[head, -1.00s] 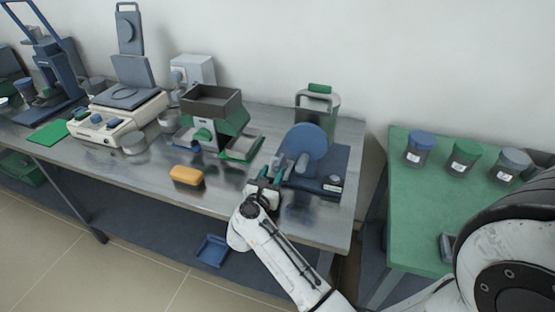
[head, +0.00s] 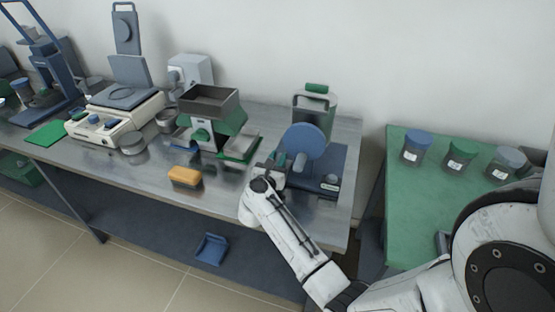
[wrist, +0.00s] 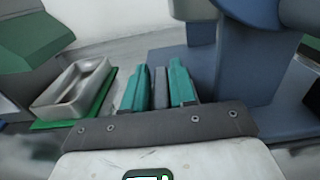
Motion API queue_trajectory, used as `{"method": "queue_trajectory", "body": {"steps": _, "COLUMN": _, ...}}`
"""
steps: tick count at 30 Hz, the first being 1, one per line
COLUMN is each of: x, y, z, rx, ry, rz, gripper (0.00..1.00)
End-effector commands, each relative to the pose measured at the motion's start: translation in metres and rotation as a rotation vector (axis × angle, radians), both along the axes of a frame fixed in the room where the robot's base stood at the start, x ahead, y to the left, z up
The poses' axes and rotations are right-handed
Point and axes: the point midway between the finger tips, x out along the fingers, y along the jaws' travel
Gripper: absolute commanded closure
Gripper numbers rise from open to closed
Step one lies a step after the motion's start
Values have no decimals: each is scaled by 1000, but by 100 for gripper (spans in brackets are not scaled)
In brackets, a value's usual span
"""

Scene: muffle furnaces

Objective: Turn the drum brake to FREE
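The drum device, a blue round drum (head: 304,142) on a dark blue base (head: 330,165), stands at the right end of the steel bench. Its blue body also fills the right of the wrist view (wrist: 250,60). My gripper (head: 274,172) is at the left side of the drum in the head view. In the wrist view its two teal fingers (wrist: 158,88) stand apart, one on each side of an upright grey bar (wrist: 160,88), perhaps the brake lever. Firm contact with the bar cannot be made out. No FREE marking is readable.
A green hopper device (head: 210,120) and a pale tray (wrist: 75,85) stand left of the gripper. A yellow block (head: 185,177) lies near the bench's front edge. A green-handled container (head: 316,105) stands behind the drum. Lidded jars (head: 460,155) stand on the green table at right.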

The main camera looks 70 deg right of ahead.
Motion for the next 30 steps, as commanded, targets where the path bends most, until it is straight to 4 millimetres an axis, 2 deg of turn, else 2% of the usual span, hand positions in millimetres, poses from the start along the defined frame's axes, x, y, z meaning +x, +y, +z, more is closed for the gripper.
{"method": "queue_trajectory", "body": {"steps": 1, "x": 0, "y": 0, "z": 0, "rx": 0, "ry": 0, "rz": 0, "gripper": 79}}
{"method": "queue_trajectory", "body": {"steps": 8, "x": 0, "y": 0, "z": 0, "rx": 0, "ry": 0, "rz": 0, "gripper": 100}}
{"method": "queue_trajectory", "body": {"steps": 17, "x": 0, "y": 1, "z": 1, "rx": 2, "ry": 1, "rz": 36, "gripper": 100}}
{"method": "queue_trajectory", "body": {"steps": 30, "x": 0, "y": 0, "z": 3, "rx": 0, "ry": 2, "rz": 310, "gripper": 100}}
